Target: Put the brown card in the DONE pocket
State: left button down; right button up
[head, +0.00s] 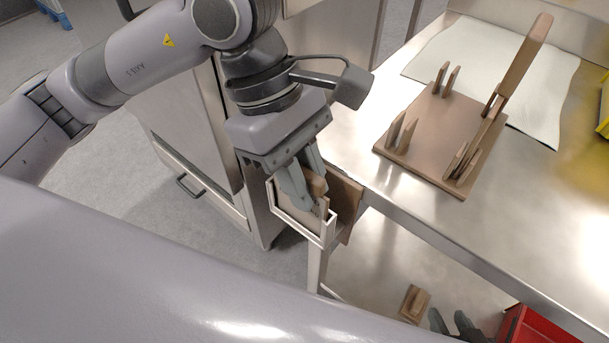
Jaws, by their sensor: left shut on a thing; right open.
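My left gripper (308,193) points down at a pocket with a white rim (290,226), which hangs at the corner of the steel table. It is shut on a brown piece (317,184), which looks like the brown card. The piece's lower part is hidden by the fingers and the pocket wall, so I cannot tell how deep it sits. No DONE label is readable. My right gripper (450,321) shows only its dark fingertips at the bottom edge. They are apart and empty, over the lower shelf.
A brown board with upright posts (440,130) and a tall slanted bar stands on the steel table (545,215), by a white sheet (455,55). Below, a small brown block (413,303) lies left of my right gripper. A red bin (535,328) is right of it.

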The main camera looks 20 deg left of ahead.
pick_arm(q)
jog(key=c, duration=1)
grip_release()
jog(key=shift+p+v, duration=0.35)
jog(key=shift+v, duration=3.25)
